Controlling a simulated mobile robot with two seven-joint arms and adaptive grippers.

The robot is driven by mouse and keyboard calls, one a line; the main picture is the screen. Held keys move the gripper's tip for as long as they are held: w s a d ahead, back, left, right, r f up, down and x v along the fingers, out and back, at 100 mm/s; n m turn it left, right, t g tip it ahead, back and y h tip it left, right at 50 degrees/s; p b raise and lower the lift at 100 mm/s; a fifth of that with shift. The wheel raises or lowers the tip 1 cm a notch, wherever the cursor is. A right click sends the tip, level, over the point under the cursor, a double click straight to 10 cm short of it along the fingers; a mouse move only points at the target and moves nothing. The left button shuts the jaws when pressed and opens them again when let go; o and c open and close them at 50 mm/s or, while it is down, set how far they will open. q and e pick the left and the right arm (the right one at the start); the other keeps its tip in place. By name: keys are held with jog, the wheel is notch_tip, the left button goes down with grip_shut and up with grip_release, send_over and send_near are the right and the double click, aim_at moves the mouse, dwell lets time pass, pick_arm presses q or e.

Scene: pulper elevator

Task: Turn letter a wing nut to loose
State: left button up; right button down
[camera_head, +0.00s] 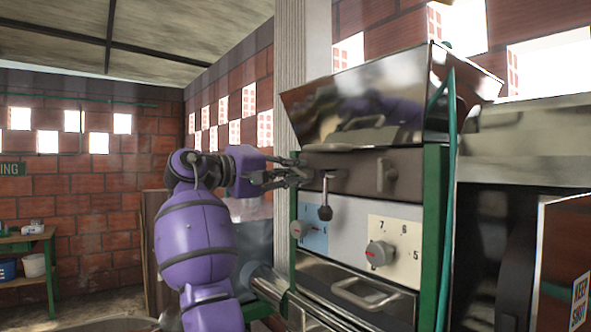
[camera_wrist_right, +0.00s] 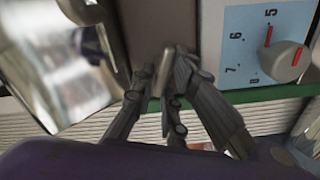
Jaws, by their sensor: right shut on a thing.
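My right gripper (camera_head: 298,173) reaches in from the left in the head view, at the upper left of the machine's grey front panel (camera_head: 352,170). In the right wrist view its fingers (camera_wrist_right: 163,92) are closed around a narrow metal piece, which looks like the wing nut (camera_wrist_right: 166,66). The fingers mostly hide this wing nut in the head view. A second upright wing-like piece (camera_head: 387,176) stands free farther right on the panel. No letter label can be read beside either one. My left gripper is not in view.
A lever with a black knob (camera_head: 326,211) hangs just right of and below my gripper. Below are a blue-backed dial (camera_head: 300,229) and a white-backed dial (camera_head: 380,254). A shiny hopper (camera_head: 372,100) overhangs the panel. A green hose (camera_head: 447,210) runs down the right side.

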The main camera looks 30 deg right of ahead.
jog(key=shift+w+f+n, duration=0.1)
jog(key=shift+f+n, duration=0.15)
jog(key=shift+n, duration=0.65)
jog(key=shift+w+f+n, duration=0.1)
jog(key=shift+f+n, duration=0.15)
jog(key=shift+n, duration=0.65)
jog(key=shift+f, duration=0.1)
jog(key=c, duration=1.8)
grip_release()
jog(key=shift+a, duration=0.1)
jog(key=shift+s+r, duration=0.1)
jog(key=shift+r, duration=0.15)
jog(key=shift+a, duration=0.35)
jog(key=a, duration=0.7)
jog(key=s+a, duration=0.1)
jog(key=a, duration=0.3)
jog(key=shift+a, duration=0.15)
jog(key=shift+w, duration=0.1)
